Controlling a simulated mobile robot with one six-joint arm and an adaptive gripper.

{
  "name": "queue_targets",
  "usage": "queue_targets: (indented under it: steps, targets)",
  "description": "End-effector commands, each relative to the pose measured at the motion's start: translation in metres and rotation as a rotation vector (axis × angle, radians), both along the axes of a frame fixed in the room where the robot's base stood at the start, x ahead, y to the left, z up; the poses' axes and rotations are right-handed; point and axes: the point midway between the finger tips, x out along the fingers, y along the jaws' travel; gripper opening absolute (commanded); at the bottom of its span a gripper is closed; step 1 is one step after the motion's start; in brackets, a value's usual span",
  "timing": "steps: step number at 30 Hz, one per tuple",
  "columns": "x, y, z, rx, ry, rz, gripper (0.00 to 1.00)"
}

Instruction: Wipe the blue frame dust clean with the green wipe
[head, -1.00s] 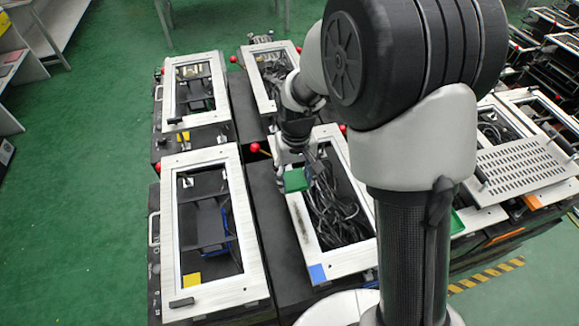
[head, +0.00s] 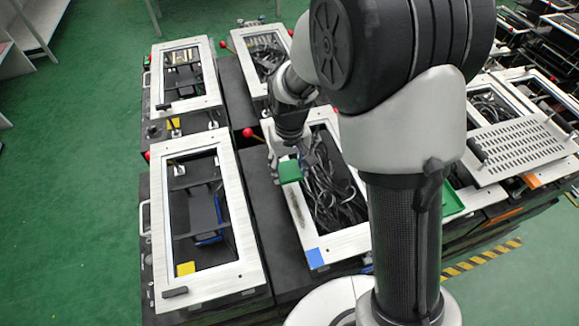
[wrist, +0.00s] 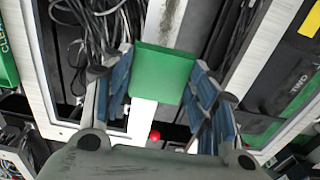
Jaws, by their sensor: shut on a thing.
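My gripper (head: 291,158) is shut on the green wipe (head: 289,172), a block-like pad. In the wrist view the wipe (wrist: 162,72) sits between the blue fingers. The blue frame (head: 340,246) is the white rectangular frame with a blue square (head: 313,257) at its near left corner. The wipe is over the left rail of this frame, towards its far end. I cannot tell whether it touches the rail. A dark dust smudge (head: 297,208) lies along the left rail, just on the near side of the wipe.
Black cables (head: 328,190) fill the frame's opening. A yellow-marked frame (head: 250,240) stands to the left, with red ball knobs (head: 248,132) nearby. A perforated plate (head: 515,150) and a green tray (head: 452,203) are at the right. My arm hides part of the frame's right side.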

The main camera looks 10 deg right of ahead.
Motion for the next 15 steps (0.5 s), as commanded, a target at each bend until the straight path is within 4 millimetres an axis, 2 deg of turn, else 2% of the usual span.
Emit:
queue_targets:
  steps: [15]
  targets:
    - [-0.0003,0.0000,0.0016,0.026,-0.130,0.000,0.34]
